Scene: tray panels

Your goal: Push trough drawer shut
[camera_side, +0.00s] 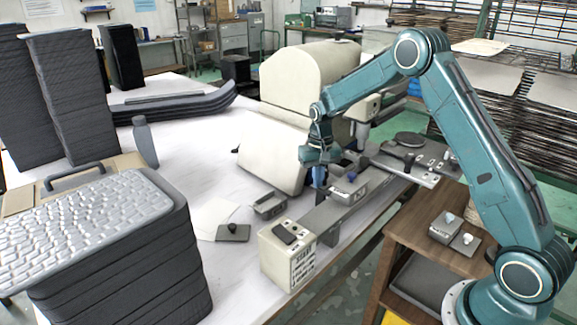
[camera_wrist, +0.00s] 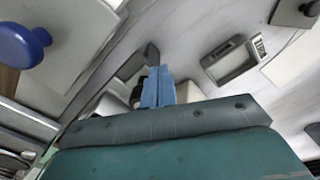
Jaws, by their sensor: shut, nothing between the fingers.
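My gripper (camera_side: 319,184) points down over the middle of the table, beside the cream rounded housing. In the wrist view its two blue fingers (camera_wrist: 157,88) are together, with nothing between them. I cannot tell for sure which part is the trough drawer. A small open grey trough (camera_side: 270,206) lies left of my gripper, apart from it; it looks like the grey open piece in the wrist view (camera_wrist: 232,62). A grey box with a blue knob (camera_side: 348,188) sits right of my gripper; a blue knob (camera_wrist: 22,45) shows at the wrist view's left edge. Any contact is hidden.
The cream housing (camera_side: 305,85) stands close behind my gripper. A cream box (camera_side: 287,256) stands at the table's front edge, and a dark plate with a knob (camera_side: 233,232) lies left of it. Stacked dark panels (camera_side: 120,255) fill the left front.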

